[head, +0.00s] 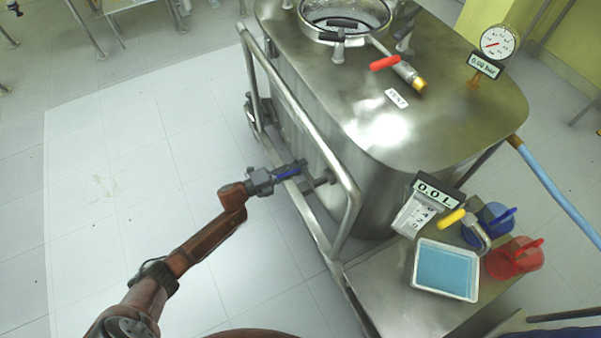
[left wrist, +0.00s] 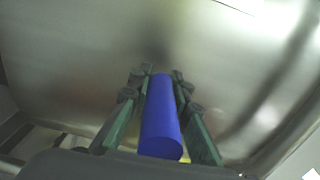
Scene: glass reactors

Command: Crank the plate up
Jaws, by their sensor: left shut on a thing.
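A blue cylindrical handle (head: 287,174) sticks out at the side of the large steel vessel (head: 347,160), low behind the frame rail. It looks like the crank's grip. My left gripper (head: 283,175) is shut on it, and in the left wrist view the blue handle (left wrist: 160,120) lies lengthwise between the two fingers (left wrist: 160,95). A dark bar or shaft (head: 318,184) shows just right of the handle, by the vessel wall. The plate cannot be made out in either view. My right gripper is not in view.
A tubular steel rail (head: 300,120) runs along the vessel's near side, close to my left gripper. On the low shelf are a tray of blue liquid (head: 446,270), a 0.0 L display (head: 437,192), a blue jug (head: 490,225) and a red jug (head: 515,259).

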